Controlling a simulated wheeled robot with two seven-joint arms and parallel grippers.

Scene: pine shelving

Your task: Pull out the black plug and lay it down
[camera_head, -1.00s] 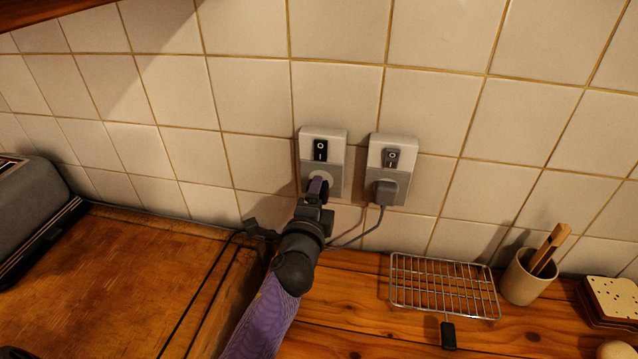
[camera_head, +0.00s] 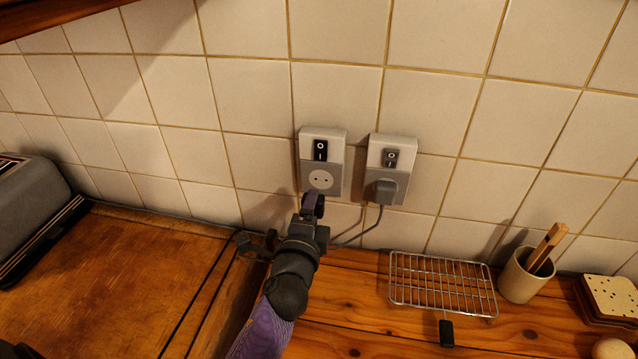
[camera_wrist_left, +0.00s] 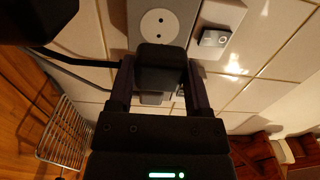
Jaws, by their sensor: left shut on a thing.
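The black plug (camera_wrist_left: 155,65) is between the fingers of my left gripper (camera_head: 312,204), which is shut on it. In the head view the plug is hidden or merges with the dark fingers. The left wall socket (camera_head: 321,179) is empty, with its two holes showing; it also shows in the left wrist view (camera_wrist_left: 158,22), just beyond the plug. The plug is out of the socket and a little in front of it. A black switch (camera_head: 320,150) sits above this socket. My right gripper is not in view.
A grey plug (camera_head: 384,190) sits in the right socket, its cord hanging to the counter. A wire rack (camera_head: 442,284), a cup with tongs (camera_head: 521,281) and crackers (camera_head: 612,298) stand to the right. A toaster (camera_head: 38,215) stands at left. The wooden board (camera_head: 120,275) is mostly clear.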

